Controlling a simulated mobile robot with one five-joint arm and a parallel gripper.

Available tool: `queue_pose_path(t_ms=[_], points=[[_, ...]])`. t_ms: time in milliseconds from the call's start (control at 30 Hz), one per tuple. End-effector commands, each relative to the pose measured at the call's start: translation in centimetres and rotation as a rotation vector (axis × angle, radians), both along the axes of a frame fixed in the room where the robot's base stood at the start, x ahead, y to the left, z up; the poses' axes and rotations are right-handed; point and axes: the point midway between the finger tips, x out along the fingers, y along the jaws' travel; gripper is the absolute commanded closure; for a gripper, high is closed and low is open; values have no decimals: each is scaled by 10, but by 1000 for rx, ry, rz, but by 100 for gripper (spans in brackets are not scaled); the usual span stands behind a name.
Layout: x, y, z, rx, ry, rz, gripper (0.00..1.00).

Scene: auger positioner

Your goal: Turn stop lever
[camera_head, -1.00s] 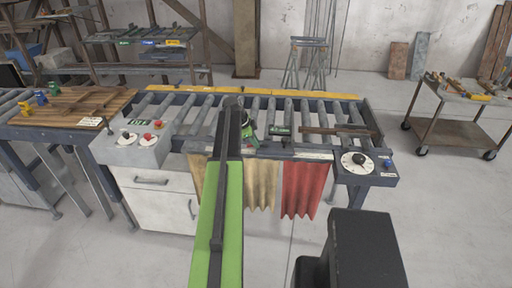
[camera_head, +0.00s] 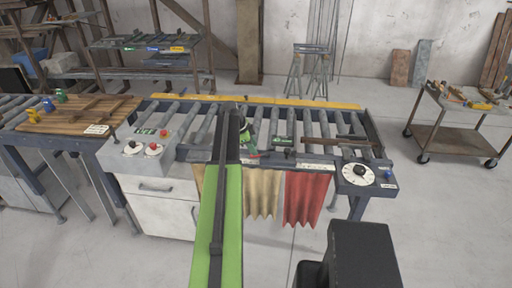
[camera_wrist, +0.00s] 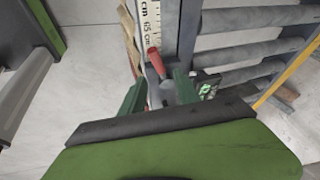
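The stop lever, with a red handle (camera_wrist: 156,63) and a grey base (camera_wrist: 164,93), sits beside the measuring scale (camera_wrist: 150,25) in the wrist view. In the head view a small red tip (camera_head: 252,156) shows at the conveyor's front edge, just past my arm. My gripper (camera_wrist: 158,92) has green fingers standing apart, one on each side of the lever's grey part. I cannot tell whether either finger touches it. The red handle points up and slightly left, beyond the fingertips. In the head view my green arm hides part of the lever area.
The roller conveyor (camera_head: 202,125) spans the middle. A control box with red buttons (camera_head: 143,160) stands left, and a white dial (camera_head: 357,174) right. Beige (camera_head: 263,195) and red curtains (camera_head: 305,198) hang in front. A tool cart (camera_head: 455,120) stands at right. The floor in front is clear.

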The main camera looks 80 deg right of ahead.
Motion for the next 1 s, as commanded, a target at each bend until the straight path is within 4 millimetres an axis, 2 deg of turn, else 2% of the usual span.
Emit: queue_pose_path(t_ms=[33,100,400,500,833,933,967,1000], points=[[4,4,23,0,0,1,62],[9,9,40,0,0,1,62],[32,28,104,1,-2,1,62],[38,32,115,1,-2,1,62],[41,34,116,0,-2,0,62],[51,38,112,7,-1,25,75],[61,43,108,15,-1,53,79],[82,53,101,30,1,110,84]])
